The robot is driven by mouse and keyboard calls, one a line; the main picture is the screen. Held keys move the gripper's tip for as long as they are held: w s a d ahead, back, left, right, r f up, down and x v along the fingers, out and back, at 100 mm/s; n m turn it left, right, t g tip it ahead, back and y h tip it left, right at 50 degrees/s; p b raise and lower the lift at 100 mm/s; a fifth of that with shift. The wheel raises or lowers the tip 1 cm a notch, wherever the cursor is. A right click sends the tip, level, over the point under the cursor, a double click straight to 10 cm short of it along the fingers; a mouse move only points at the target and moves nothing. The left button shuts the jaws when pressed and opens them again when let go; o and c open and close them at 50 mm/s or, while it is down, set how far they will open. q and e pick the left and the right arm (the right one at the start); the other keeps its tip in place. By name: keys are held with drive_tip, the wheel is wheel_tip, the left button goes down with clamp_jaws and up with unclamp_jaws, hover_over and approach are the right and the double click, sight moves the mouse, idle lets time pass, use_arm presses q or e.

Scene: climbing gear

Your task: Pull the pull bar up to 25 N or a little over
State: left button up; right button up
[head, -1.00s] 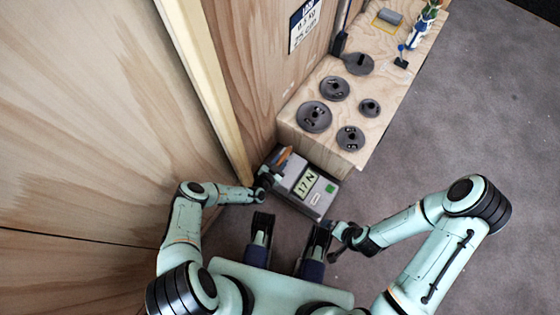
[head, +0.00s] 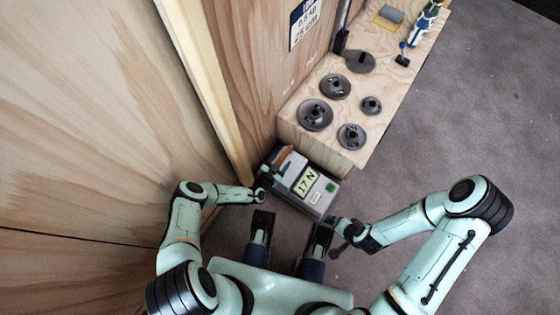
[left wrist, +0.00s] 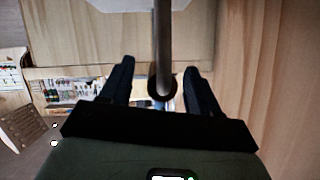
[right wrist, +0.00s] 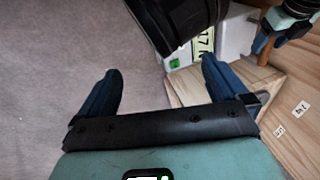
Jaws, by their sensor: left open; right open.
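A grey box (head: 313,201) with a readout (head: 307,182) showing 17 N and a green square (head: 330,188) sits on the floor against the wooden block. An orange-brown bar (head: 283,157) shows at its left end, partly hidden; it also shows in the right wrist view (right wrist: 265,52). My left gripper (head: 272,179) is beside this bar. In the left wrist view its fingers (left wrist: 159,66) are apart, with a grey rod (left wrist: 163,45) between them; I cannot tell whether they touch it. My right gripper (head: 334,238) is open and empty near the box's front right corner.
Several dark weight discs (head: 314,115) lie on the wooden block (head: 325,147) behind the box. A plywood wall (head: 100,130) with a pale upright edge (head: 215,90) stands close on the left. The grey floor (head: 450,140) to the right is clear.

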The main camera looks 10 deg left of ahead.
use_arm(q)
drive_tip(key=p+v, duration=0.6)
drive_tip(key=v, duration=0.7)
drive_tip(key=shift+s, duration=0.15)
use_arm(e)
drive_tip(key=s+a+r+g+y, duration=0.1)
drive_tip(key=s+a+r+g, duration=0.1)
drive_tip(key=s+r, duration=0.5)
drive_tip(key=shift+s+a+n+g, duration=0.35)
drive_tip(key=shift+s+a, duration=0.2)
drive_tip(key=shift+a, duration=0.25)
